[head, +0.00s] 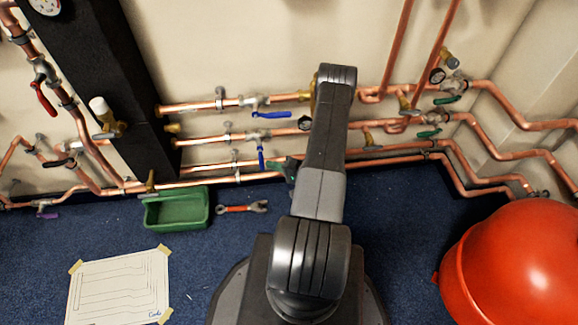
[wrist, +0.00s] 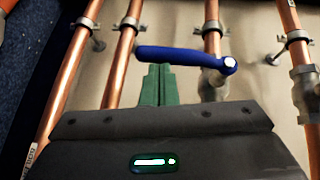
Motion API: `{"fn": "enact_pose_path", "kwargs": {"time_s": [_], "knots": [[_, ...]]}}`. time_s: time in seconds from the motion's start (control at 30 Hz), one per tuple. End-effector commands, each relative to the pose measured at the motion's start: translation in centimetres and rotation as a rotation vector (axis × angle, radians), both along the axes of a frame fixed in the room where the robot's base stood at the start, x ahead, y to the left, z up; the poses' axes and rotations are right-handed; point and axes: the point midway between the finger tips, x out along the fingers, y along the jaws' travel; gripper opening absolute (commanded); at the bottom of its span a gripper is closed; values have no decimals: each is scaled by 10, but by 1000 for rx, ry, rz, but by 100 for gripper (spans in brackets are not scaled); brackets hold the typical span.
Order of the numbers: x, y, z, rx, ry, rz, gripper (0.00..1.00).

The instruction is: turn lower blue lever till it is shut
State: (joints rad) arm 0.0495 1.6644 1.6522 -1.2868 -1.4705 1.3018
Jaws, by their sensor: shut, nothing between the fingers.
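The lower blue lever (head: 261,158) hangs down from its valve, across the run of its copper pipe. In the wrist view the lower blue lever (wrist: 182,56) reaches left from its pivot bolt across the pipes. My gripper (head: 280,164) is just to the right of this lever in the head view. In the wrist view the green fingers of my gripper (wrist: 157,72) are shut together and empty, with their tips beside the lever near its free end. I cannot tell whether they touch it. The upper blue lever (head: 270,114) lies along its pipe.
Copper pipes (head: 205,139) run along the wall around the levers. A green bin (head: 178,222) and a red-handled wrench (head: 242,208) lie on the blue floor below. A taped paper diagram (head: 118,290) is at lower left. A large red round object (head: 515,270) is at lower right.

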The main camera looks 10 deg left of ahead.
Motion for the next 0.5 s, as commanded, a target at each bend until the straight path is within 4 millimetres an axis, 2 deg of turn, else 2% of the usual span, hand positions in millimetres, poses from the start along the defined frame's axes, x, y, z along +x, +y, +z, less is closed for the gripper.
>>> {"fn": "enact_pose_path", "kwargs": {"time_s": [0.5], "knots": [[-21,-72,12,0,1,-11,0]]}}
